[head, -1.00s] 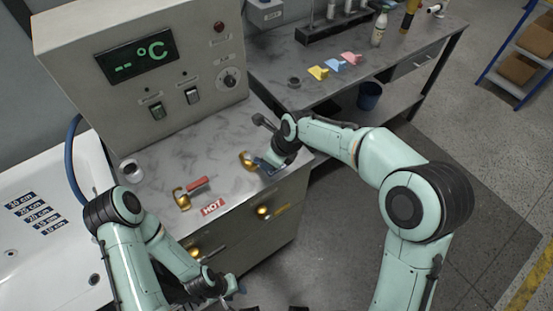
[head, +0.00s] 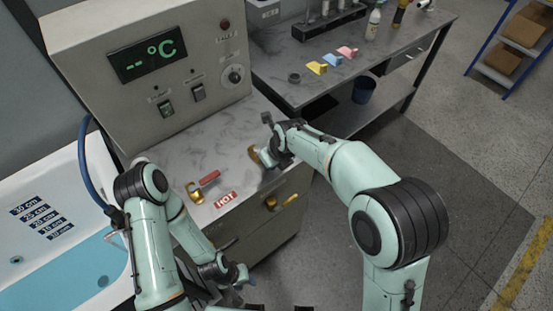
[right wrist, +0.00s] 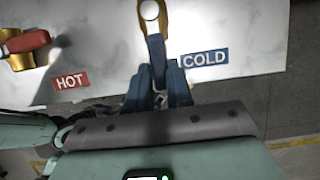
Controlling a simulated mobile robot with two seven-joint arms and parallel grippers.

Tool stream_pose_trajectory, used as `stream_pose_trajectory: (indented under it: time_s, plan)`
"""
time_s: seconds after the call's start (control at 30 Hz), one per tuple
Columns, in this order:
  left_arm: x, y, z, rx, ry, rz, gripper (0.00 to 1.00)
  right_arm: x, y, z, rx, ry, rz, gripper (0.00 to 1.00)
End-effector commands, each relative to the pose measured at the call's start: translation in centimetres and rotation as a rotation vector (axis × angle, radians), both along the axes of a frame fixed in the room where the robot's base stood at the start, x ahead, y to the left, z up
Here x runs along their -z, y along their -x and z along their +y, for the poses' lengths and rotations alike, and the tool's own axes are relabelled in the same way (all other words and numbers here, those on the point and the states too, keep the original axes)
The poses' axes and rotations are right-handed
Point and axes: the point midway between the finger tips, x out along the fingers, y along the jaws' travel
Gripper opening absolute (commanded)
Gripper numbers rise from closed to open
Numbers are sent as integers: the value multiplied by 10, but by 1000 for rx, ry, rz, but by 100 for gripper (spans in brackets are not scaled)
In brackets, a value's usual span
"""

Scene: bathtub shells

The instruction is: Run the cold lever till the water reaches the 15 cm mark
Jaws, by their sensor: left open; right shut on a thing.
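The blue cold lever (right wrist: 155,48) on its gold fitting (right wrist: 153,14) stands beside the blue COLD label (right wrist: 205,58) in the right wrist view. My right gripper (right wrist: 158,88) is shut on this lever; in the head view the gold fitting (head: 255,154) shows beside the gripper. The white tub (head: 85,207) has a column of depth labels (head: 42,218). Blue water (head: 50,280) lies in the tub, its edge slightly below the lowest label, the 10 cm one. My left gripper (head: 243,277) is open and empty, low in front of the cabinet.
The red hot lever (head: 209,178) and HOT label (head: 226,199) are left of my right gripper. The control box (head: 155,75) shows "-- °C". A blue hose (head: 88,170) hangs over the tub. A side bench (head: 370,50) holds coloured pieces and bottles.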

Motion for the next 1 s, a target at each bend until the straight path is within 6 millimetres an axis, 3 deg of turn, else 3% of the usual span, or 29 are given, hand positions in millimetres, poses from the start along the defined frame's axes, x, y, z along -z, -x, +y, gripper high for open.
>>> stream_pose_trajectory:
  time_s: [0.5,0.53,0.6,1.0]
  plan:
    - [0,0,0,0,0,0,43,0,0,3,17,-3,3,0]
    - [0,0,0,0,0,0,43,0,0,3,18,-3,3,27]
    - [0,0,0,0,0,0,43,0,0,3,17,-3,3,47]
    - [0,0,0,0,0,0,43,-8,2,2,12,-2,-1,47]
